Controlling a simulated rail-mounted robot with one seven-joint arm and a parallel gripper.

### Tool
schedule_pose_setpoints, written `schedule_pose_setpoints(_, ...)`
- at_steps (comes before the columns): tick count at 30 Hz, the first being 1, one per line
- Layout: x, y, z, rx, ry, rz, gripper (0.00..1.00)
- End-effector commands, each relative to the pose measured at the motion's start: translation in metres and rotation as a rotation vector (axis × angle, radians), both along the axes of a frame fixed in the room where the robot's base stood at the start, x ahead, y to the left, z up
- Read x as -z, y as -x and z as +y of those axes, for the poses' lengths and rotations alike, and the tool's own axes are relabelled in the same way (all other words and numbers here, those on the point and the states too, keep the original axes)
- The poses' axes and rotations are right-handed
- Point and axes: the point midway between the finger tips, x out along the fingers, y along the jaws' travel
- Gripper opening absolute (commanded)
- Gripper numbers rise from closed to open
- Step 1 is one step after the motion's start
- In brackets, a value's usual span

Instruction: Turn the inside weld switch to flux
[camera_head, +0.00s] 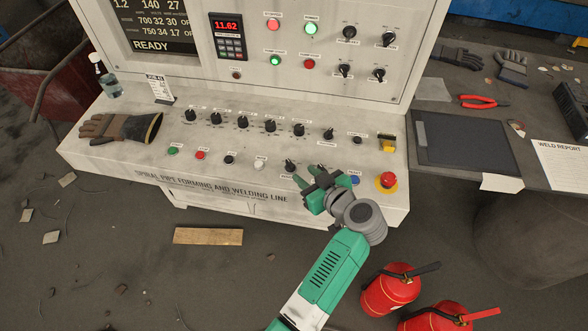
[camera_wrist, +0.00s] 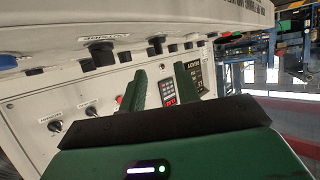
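The sloping control desk (camera_head: 110,150) carries a lower row of controls. A black selector knob (camera_head: 290,165) stands in that row, just left of my gripper (camera_head: 304,173). The label by it is too small to read, so I cannot confirm it is the inside weld switch, and its setting is unclear. My gripper's green fingers are apart with nothing between them, close above the desk front; whether they touch it is unclear. They also show in the wrist view (camera_wrist: 154,82). There, black knobs (camera_wrist: 102,52) lie above the fingers. The gripper hides part of the lower row.
A red emergency stop (camera_head: 387,180) and a blue button (camera_head: 354,180) sit right of my gripper. A row of black dials (camera_head: 242,123) lies behind it. A glove (camera_head: 122,128) lies at the desk's left. Fire extinguishers (camera_head: 390,288) stand on the floor at lower right.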

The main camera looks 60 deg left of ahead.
Motion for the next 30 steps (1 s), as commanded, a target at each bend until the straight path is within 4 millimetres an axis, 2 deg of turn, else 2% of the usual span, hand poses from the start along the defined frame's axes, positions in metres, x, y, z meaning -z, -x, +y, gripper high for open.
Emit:
schedule_pose_setpoints(3, 0.011, 0.004, 0.022, -0.003, 0.002, 0.000, 0.32)
schedule_pose_setpoints(9, 0.023, 0.008, 0.052, 0.000, 0.001, 0.000, 0.32)
schedule_pose_setpoints(13, 0.026, 0.009, 0.061, 0.002, 0.001, -0.001, 0.32)
schedule_pose_setpoints(20, 0.026, 0.009, 0.063, 0.003, 0.001, -0.001, 0.32)
schedule_pose_setpoints(21, 0.026, 0.009, 0.062, 0.003, 0.001, -0.001, 0.30)
schedule_pose_setpoints(26, 0.026, 0.009, 0.062, 0.003, 0.001, -0.001, 0.00)
schedule_pose_setpoints(30, 0.026, 0.009, 0.062, 0.004, 0.001, -0.002, 0.00)
